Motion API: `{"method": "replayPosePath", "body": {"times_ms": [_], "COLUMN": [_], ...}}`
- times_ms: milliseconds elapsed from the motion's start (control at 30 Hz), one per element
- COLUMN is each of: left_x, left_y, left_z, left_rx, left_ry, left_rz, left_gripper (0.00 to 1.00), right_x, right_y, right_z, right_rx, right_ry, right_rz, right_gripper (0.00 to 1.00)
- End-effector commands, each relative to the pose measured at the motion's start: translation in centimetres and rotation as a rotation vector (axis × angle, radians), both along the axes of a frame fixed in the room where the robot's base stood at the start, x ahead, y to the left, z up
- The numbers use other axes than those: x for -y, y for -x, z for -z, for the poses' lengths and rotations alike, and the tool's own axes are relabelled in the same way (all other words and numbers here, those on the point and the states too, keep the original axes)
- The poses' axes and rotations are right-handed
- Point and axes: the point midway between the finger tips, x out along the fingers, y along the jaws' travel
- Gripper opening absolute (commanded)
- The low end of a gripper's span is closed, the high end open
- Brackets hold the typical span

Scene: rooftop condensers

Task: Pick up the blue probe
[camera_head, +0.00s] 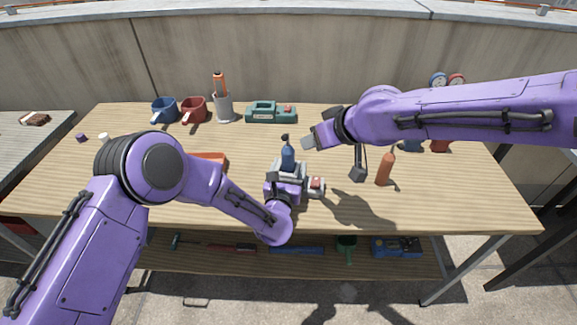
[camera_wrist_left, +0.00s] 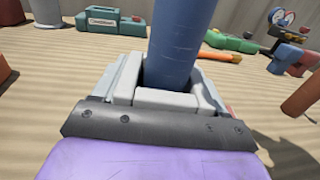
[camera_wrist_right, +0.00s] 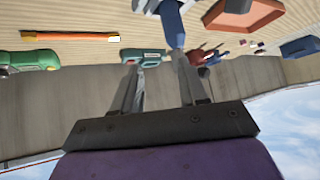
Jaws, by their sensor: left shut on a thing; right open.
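The blue probe (camera_head: 287,156) stands about upright near the middle of the table, with a dark, narrow top. My left gripper (camera_head: 287,172) is shut around its lower part. In the left wrist view the probe (camera_wrist_left: 181,45) rises as a thick blue cylinder between the pale fingers; its lower end is hidden, so I cannot tell whether it touches the table. My right gripper (camera_head: 334,158) is open and empty, to the right of the probe and apart from it. In the right wrist view the probe (camera_wrist_right: 173,25) shows beyond the spread fingers.
An orange tray (camera_head: 215,157) lies left, partly behind my left arm. A grey block with a red top (camera_head: 316,187) sits right of the left gripper. An orange bottle (camera_head: 385,169) stands further right. Mugs (camera_head: 194,109), a tool cup (camera_head: 224,107) and a green case (camera_head: 270,113) line the back.

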Motion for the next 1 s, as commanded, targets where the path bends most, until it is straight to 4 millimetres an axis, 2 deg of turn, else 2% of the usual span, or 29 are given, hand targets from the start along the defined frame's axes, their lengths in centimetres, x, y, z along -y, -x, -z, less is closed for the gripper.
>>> {"method": "replayPosePath", "body": {"times_ms": [33,133,300,433,533,700,1000], "left_x": [0.0,0.0,0.0,0.0,0.0,0.0,0.0], "left_y": [0.0,0.0,0.0,0.0,0.0,0.0,0.0], "left_z": [0.0,0.0,0.0,0.0,0.0,0.0,0.0], "left_rx": [0.000,0.000,0.000,0.000,0.000,0.001,0.000], "left_ry": [-0.002,-0.002,-0.002,-0.001,-0.001,-0.001,-0.001], "left_rz": [0.001,0.001,0.001,0.000,0.000,0.000,0.000], "left_gripper": [0.32,0.32,0.32,0.32,0.32,0.32,0.32], "right_x": [-0.4,-1.6,-4.6,-6.2,-6.6,-6.8,-7.0], "right_y": [-0.7,-1.1,0.6,2.0,2.1,0.6,-1.2], "right_z": [-1.3,-4.0,-7.7,-9.1,-8.6,-5.3,-1.4], "right_rx": [-0.044,-0.168,-0.327,-0.389,-0.409,-0.413,-0.412], "right_ry": [0.010,0.000,-0.029,-0.041,-0.042,-0.043,-0.043], "right_rz": [0.091,0.317,0.614,0.728,0.759,0.762,0.760], "right_gripper": [0.43,0.43,0.43,0.43,0.43,0.43,0.43]}}
